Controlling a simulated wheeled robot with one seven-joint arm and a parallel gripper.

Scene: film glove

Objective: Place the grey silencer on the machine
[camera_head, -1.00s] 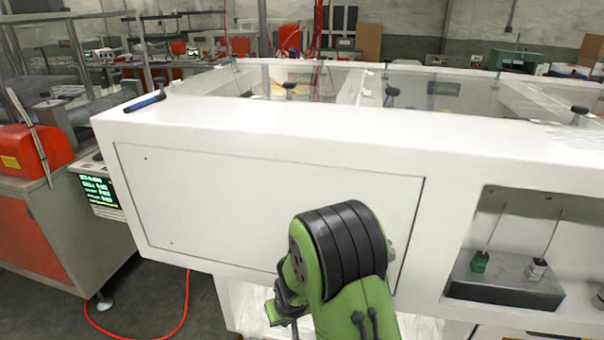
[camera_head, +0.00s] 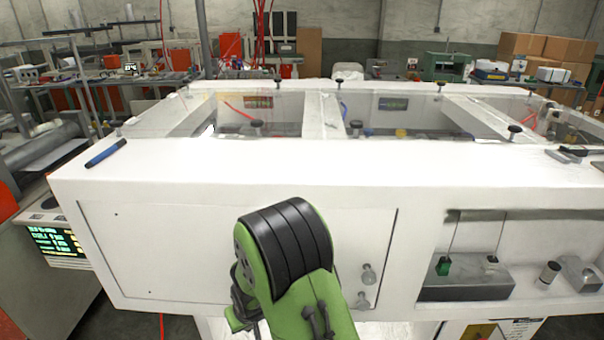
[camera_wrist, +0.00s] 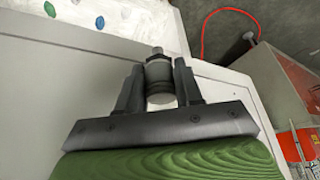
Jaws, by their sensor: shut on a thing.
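The grey silencer (camera_wrist: 158,74) is a short cylinder with a narrower tip, held between the two dark fingers of my gripper (camera_wrist: 159,68) in the wrist view. My gripper is shut on it. In the head view my green and black arm hides most of the gripper, and I cannot make out the held silencer there. The machine (camera_head: 300,185) is the large white unit ahead, with a flat top ledge and glazed openings behind it. My arm is in front of its front panel.
A blue marker (camera_head: 105,153) lies on the machine's left top. A recess at right holds a grey block (camera_head: 465,280) with a green piece and rods; a small dark-topped cylinder (camera_head: 549,272) stands beside it. Metal fittings (camera_head: 368,275) show on the front panel. A screen (camera_head: 55,242) is at left.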

